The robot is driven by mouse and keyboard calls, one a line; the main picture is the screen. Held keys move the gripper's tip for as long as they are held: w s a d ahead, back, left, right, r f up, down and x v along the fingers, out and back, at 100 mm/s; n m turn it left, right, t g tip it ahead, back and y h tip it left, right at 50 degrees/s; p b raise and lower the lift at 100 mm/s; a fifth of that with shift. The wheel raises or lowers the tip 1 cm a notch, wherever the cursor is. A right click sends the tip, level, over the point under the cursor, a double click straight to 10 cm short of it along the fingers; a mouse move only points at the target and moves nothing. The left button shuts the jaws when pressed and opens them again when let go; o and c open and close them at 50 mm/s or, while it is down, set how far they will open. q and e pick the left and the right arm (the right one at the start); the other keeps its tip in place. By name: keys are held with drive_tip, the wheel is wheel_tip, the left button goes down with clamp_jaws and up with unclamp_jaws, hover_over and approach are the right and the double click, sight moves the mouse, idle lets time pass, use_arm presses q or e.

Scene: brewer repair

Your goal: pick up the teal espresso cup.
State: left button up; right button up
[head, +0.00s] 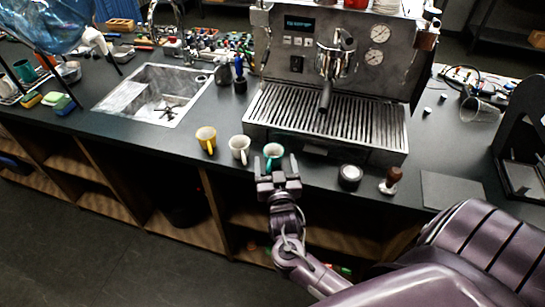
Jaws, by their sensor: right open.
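The teal espresso cup (273,151) stands upright on the dark counter (228,118), in front of the espresso machine's left side. It is the rightmost of three cups in a row. My right gripper (277,166) is open just in front of it, with its two fingers pointing toward the cup. The fingertips appear close to the cup's near side, one toward each side of it. I cannot tell whether they touch it. The cup's lower part is partly hidden by the gripper. My left gripper is not in view.
A white cup (239,149) stands close to the left, and a yellow cup (206,139) is beyond it. The espresso machine (330,75) stands close behind. A sink (157,94) is at left.

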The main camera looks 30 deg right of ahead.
sight(275, 158)
drive_tip(key=p+x, duration=0.1)
drive_tip(key=x, duration=0.2)
drive_tip(key=shift+w+d+r, duration=0.15)
drive_tip(key=shift+w+d, duration=0.05)
drive_tip(key=shift+w, duration=0.1)
drive_tip(key=shift+w+d, duration=0.1)
drive_tip(key=shift+w, duration=0.15)
drive_tip(key=shift+c, duration=0.5)
drive_tip(key=c, duration=1.1)
